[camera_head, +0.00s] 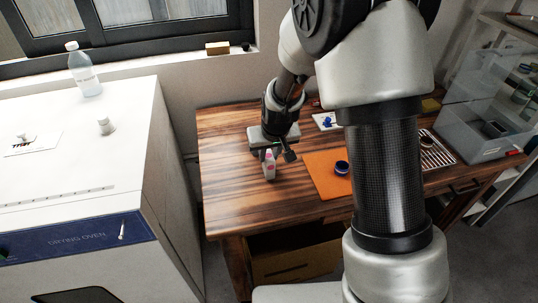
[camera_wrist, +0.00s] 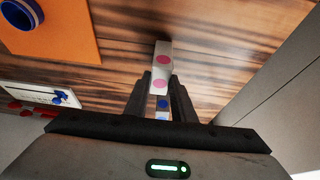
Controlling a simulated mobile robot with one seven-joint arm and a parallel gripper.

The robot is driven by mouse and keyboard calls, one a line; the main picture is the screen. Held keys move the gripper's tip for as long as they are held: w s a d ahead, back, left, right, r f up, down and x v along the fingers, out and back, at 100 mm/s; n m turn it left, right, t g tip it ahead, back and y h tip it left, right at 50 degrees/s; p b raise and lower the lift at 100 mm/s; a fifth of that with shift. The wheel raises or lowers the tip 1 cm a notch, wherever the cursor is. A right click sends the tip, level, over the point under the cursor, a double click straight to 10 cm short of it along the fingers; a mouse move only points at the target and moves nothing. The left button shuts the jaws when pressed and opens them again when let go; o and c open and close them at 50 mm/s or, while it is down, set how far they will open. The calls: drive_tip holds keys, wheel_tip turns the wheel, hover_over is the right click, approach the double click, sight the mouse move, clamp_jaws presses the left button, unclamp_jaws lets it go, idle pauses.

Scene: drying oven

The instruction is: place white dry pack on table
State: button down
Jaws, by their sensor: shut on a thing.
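The white dry pack (camera_head: 269,167) is a small narrow white block with pink spots. It is upright in the head view, over the left part of the wooden table (camera_head: 238,182). My gripper (camera_head: 275,150) is shut on it near its upper end. In the wrist view the pack (camera_wrist: 161,62) stands out beyond my gripper (camera_wrist: 161,90), showing pink and blue dots between the dark fingers. Wood grain lies behind it. I cannot tell whether its lower end touches the table.
An orange mat (camera_head: 322,178) with a blue round item (camera_head: 341,168) lies to the right. The white drying oven (camera_head: 75,150) stands left of the table. A clear bin (camera_head: 490,110) is at the right. The table's front left is clear.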

drive_tip(key=shift+f, duration=0.1)
drive_tip(key=c, duration=1.5)
unclamp_jaws()
drive_tip(key=shift+s+r, duration=0.1)
drive_tip(key=shift+r, duration=0.45)
drive_tip(key=s+d+r+m+p, duration=0.1)
drive_tip(key=s+d+r, duration=0.3)
drive_tip(key=s+r, duration=0.5)
drive_tip(key=s+d+r+p, duration=0.1)
drive_tip(key=s+d+r, duration=0.35)
drive_tip(key=r, duration=0.85)
drive_tip(key=shift+m+t+h, duration=0.4)
drive_tip(key=shift+m+t, duration=0.2)
drive_tip(key=shift+m, duration=0.1)
drive_tip(key=s+d+r, duration=0.1)
drive_tip(key=s, duration=0.3)
drive_tip(key=s+d+r, duration=0.1)
drive_tip(key=s, duration=0.4)
drive_tip(key=s+r, duration=0.1)
drive_tip(key=s, duration=0.3)
drive_tip(key=shift+s+d+r, duration=0.35)
drive_tip(key=shift+d, duration=0.05)
